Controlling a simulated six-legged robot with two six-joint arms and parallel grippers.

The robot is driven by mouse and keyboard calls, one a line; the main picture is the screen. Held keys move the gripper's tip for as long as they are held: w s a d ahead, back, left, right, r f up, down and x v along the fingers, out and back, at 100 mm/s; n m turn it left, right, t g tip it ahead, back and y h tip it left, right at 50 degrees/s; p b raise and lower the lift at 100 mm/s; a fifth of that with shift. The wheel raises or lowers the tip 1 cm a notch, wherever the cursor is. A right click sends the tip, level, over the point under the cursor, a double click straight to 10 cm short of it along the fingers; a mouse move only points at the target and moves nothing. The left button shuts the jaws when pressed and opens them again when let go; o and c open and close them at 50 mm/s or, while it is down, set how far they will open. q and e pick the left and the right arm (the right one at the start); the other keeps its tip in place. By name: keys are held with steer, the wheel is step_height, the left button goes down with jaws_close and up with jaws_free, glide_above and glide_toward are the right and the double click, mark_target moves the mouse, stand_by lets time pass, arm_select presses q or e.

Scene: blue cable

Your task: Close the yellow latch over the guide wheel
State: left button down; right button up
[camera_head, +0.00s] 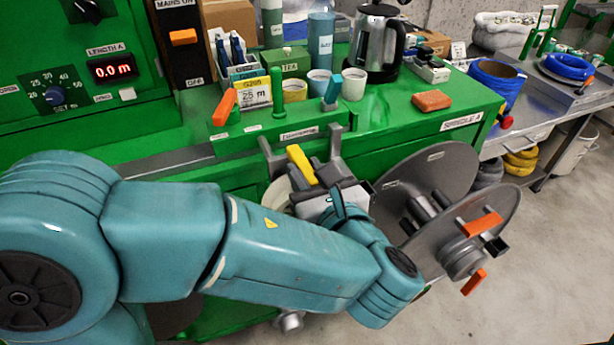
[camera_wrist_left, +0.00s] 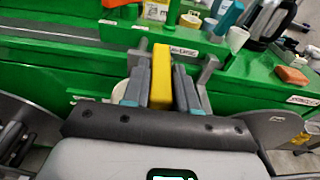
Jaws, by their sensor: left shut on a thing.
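The yellow latch (camera_head: 301,164) is a short yellow bar at the green machine's front edge. My left gripper (camera_head: 313,171) reaches over to it from the front and is shut on it. In the left wrist view the latch (camera_wrist_left: 158,86) stands between the two grey fingers of the gripper (camera_wrist_left: 160,92). The pale guide wheel (camera_head: 278,194) shows only partly behind my arm and gripper, below the latch. A sliver of the wheel also shows left of the fingers in the wrist view (camera_wrist_left: 118,93). My right gripper is not in view.
Grey brackets (camera_head: 334,148) flank the latch. A large grey reel (camera_head: 428,182) with orange handles stands to the right. Orange (camera_head: 225,108), green and teal levers rise behind the latch. Cups, a kettle (camera_head: 377,45) and a sponge (camera_head: 432,101) stand on the green top.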

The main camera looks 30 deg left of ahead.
arm_select(q)
steer(key=shift+f, duration=0.35)
stand_by(0.3)
steer(key=c, duration=1)
jaws_free()
steer(key=shift+o, duration=0.2)
steer(key=shift+r, duration=0.15)
